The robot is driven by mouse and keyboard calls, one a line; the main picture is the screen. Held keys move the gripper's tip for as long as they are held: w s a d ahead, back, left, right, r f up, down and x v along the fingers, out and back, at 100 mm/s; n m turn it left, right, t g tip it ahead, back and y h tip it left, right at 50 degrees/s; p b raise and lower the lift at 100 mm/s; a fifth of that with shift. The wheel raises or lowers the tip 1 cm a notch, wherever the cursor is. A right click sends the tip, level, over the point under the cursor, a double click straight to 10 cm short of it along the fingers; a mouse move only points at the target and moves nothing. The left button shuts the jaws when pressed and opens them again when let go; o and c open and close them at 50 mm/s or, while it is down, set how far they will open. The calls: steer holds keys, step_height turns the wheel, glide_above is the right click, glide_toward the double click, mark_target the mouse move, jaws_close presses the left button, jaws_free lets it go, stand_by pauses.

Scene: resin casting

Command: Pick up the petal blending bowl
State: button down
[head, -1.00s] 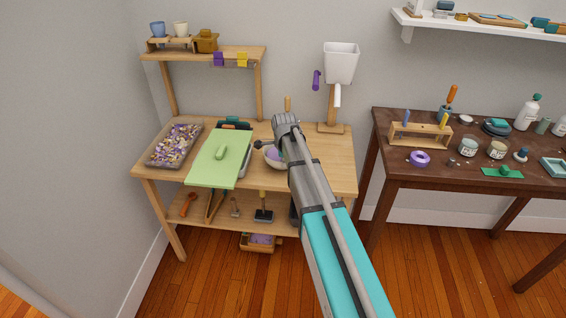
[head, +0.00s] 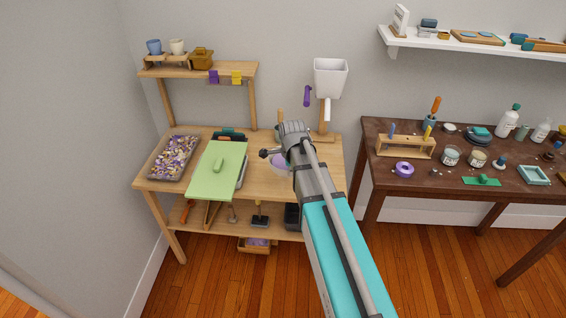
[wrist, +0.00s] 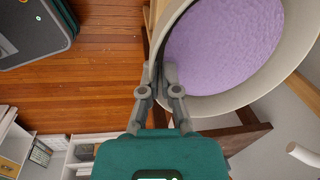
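The petal blending bowl (wrist: 216,104) is pale with lilac material inside. It fills the upper right of the wrist view, its near rim at my fingers. My gripper (wrist: 159,76) has its fingers close together, one on each side of the bowl's wall, and looks shut on the rim. In the head view the bowl (head: 279,162) shows only partly, left of my arm, over the wooden workbench (head: 262,183). My arm hides the rest of it and my fingertips. It appears raised off the bench top, but the gap beneath is hidden.
Left of the bowl are a light-green board (head: 215,172) and a tray of petals (head: 173,157). A white hopper (head: 330,78) on a wooden stand is behind. A raised rack (head: 200,69) holds cups. A dark table (head: 450,190) with bottles and jars stands right.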

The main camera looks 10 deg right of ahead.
steer(key=shift+s+d+r+p, duration=0.2)
steer(key=shift+s+r+p, duration=0.1)
steer(key=shift+s, duration=0.4)
steer(key=shift+s+d+r+p, duration=0.2)
steer(key=shift+s+r, duration=0.15)
steer(key=shift+s, duration=0.35)
steer(key=shift+s+d+r+p, duration=0.2)
steer(key=shift+s+r, duration=0.1)
steer(key=shift+s, duration=0.4)
steer(key=shift+s, duration=0.1)
